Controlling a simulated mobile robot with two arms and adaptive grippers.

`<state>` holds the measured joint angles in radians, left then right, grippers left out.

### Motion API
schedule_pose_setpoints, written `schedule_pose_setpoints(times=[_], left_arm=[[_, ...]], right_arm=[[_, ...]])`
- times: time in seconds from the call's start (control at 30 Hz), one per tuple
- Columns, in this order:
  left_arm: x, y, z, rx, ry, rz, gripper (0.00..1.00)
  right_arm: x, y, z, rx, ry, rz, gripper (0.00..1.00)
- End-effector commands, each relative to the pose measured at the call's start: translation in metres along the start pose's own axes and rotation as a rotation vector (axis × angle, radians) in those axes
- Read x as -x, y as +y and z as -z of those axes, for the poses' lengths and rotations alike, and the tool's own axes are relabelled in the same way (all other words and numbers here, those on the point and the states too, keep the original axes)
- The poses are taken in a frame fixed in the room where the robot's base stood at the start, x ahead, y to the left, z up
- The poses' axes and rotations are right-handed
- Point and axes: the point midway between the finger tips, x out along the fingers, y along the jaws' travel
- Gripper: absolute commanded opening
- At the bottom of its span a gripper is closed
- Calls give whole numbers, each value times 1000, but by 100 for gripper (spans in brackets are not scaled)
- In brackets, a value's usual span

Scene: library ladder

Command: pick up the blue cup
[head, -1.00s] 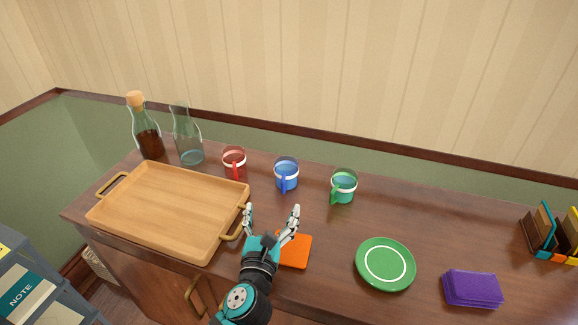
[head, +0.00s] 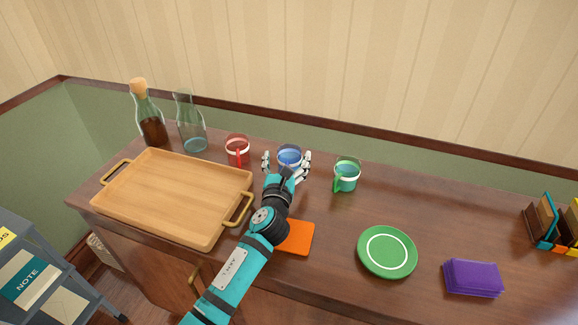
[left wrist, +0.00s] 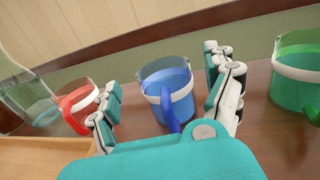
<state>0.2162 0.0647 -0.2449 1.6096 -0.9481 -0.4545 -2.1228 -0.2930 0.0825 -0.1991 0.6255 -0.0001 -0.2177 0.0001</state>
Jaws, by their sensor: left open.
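The blue cup (head: 289,155) stands upright on the dark wooden counter, with a white band around it. In the left wrist view the blue cup (left wrist: 168,88) is between and just beyond my fingers, its handle pointing toward my palm. My left gripper (head: 287,160) is open, with one finger on each side of the cup; in the left wrist view (left wrist: 167,85) I see no clear contact. My gripper hides the cup's lower part in the head view. My right gripper is not in view.
A red cup (head: 237,151) stands close to the left, a green cup (head: 346,175) to the right. A wooden tray (head: 172,195), a corked bottle (head: 149,115) and a glass carafe (head: 190,124) are left. An orange square (head: 298,238), green plate (head: 387,252) and purple stack (head: 473,278) lie nearer the front.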

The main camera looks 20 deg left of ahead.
Motion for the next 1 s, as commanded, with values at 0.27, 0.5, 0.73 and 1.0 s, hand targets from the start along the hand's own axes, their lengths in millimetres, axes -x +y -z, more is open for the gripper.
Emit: schedule_pose_setpoints(times=[0.27, 0.5, 0.73, 1.0], left_arm=[[-31, -2, 1, -1, 0, 0, 85], [-31, -2, 1, -1, 0, 0, 83], [-31, -2, 1, -1, 0, 0, 52], [-31, -2, 0, -1, -1, 0, 19]], right_arm=[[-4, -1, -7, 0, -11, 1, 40], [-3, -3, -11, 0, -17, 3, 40], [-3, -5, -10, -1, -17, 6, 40], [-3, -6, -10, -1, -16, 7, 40]])
